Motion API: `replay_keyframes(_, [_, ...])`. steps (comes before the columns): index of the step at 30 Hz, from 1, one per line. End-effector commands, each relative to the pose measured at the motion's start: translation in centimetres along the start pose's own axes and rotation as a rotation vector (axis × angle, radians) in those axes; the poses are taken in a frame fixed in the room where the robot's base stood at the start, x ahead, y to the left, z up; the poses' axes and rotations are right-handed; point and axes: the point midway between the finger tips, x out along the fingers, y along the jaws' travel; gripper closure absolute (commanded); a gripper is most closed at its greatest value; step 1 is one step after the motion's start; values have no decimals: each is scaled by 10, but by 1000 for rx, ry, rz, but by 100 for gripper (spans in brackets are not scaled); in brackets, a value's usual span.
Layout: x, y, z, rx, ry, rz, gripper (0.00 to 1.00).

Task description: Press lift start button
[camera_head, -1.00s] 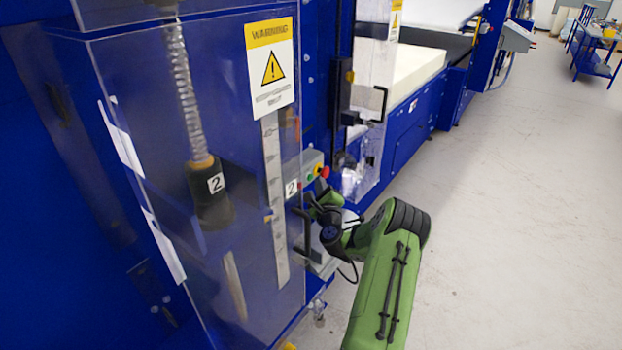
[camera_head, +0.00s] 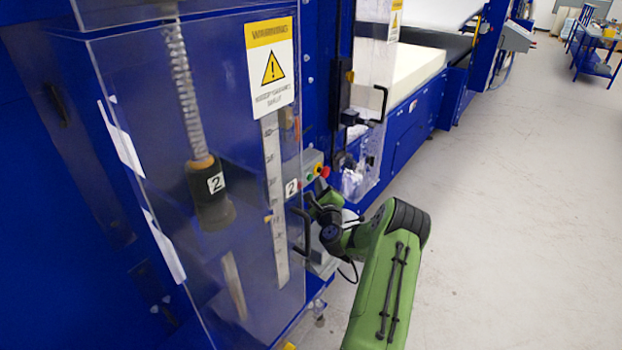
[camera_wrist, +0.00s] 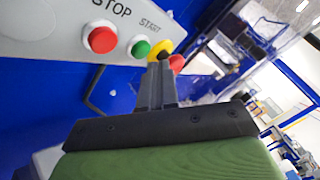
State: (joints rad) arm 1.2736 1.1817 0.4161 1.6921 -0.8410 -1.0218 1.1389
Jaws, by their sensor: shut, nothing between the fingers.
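A grey control panel carries the buttons. In the wrist view, the green START button (camera_wrist: 140,48) sits between the red STOP button (camera_wrist: 101,39) on its left and a yellow-based knob with red (camera_wrist: 177,63) on its right. The panel (camera_head: 312,163) also shows small in the head view, behind the clear guard. My gripper (camera_wrist: 158,64) is shut and empty. Its fingertips appear just right of and below the START button, overlapping the yellow-based knob in the picture. I cannot tell whether they touch anything. In the head view my gripper is partly hidden near the panel.
A clear guard with a warning sign (camera_head: 270,68) and a black handle (camera_head: 302,232) stands left of my arm. A second clear guard with a handle (camera_head: 380,104) stands beyond the panel. The grey floor (camera_head: 500,220) at right is free.

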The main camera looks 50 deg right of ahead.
Motion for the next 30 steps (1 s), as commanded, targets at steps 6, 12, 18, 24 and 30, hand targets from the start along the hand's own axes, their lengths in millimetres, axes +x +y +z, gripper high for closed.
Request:
replay_keyframes(6, [0,0,0,0,0,0,100])
replay_keyframes(12, [2,1,2,0,0,1,100])
replay_keyframes(18, [6,4,5,0,0,-1,100])
replay_keyframes(24, [6,4,4,0,0,0,100])
replay_keyframes(30, [7,5,6,0,0,0,100])
